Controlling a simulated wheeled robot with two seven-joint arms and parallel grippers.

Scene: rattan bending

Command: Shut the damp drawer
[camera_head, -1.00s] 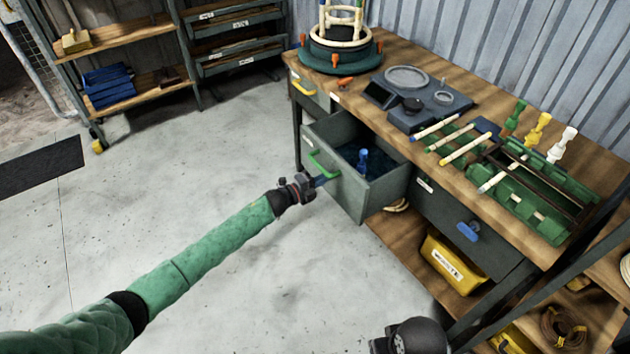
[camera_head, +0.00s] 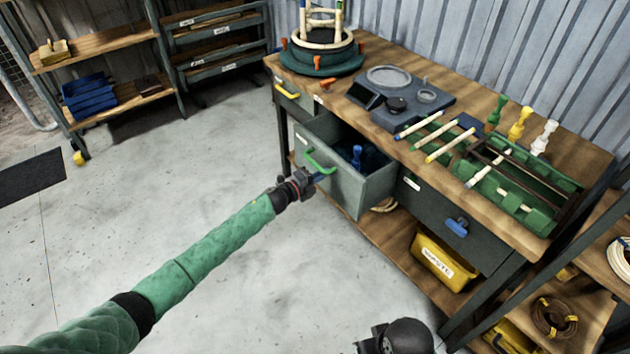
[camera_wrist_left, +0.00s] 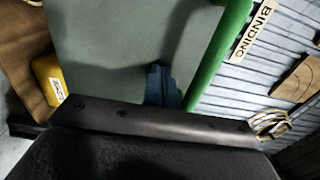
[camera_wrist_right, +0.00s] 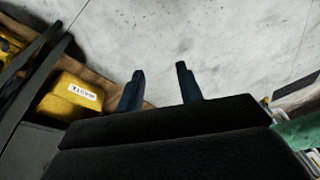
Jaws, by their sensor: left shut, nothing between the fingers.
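The open drawer (camera_head: 335,180) with a green handle (camera_head: 320,161) sticks out of the bench's front. It is grey-green and holds a blue object (camera_head: 357,156) standing among dark blue contents. My left gripper (camera_head: 326,175) is shut and empty, its tips at the drawer front just below the handle; they look in contact. In the left wrist view, the blue fingertips (camera_wrist_left: 160,85) are against the drawer front (camera_wrist_left: 110,50), beside the green handle (camera_wrist_left: 222,45). My right gripper (camera_wrist_right: 160,82) is open and empty above the floor.
The workbench (camera_head: 480,95) carries a round jig, a grey device and a green rack (camera_head: 520,195). A closed drawer with a blue handle (camera_head: 456,227) is to the right. A yellow bin (camera_head: 440,262) sits on the lower shelf.

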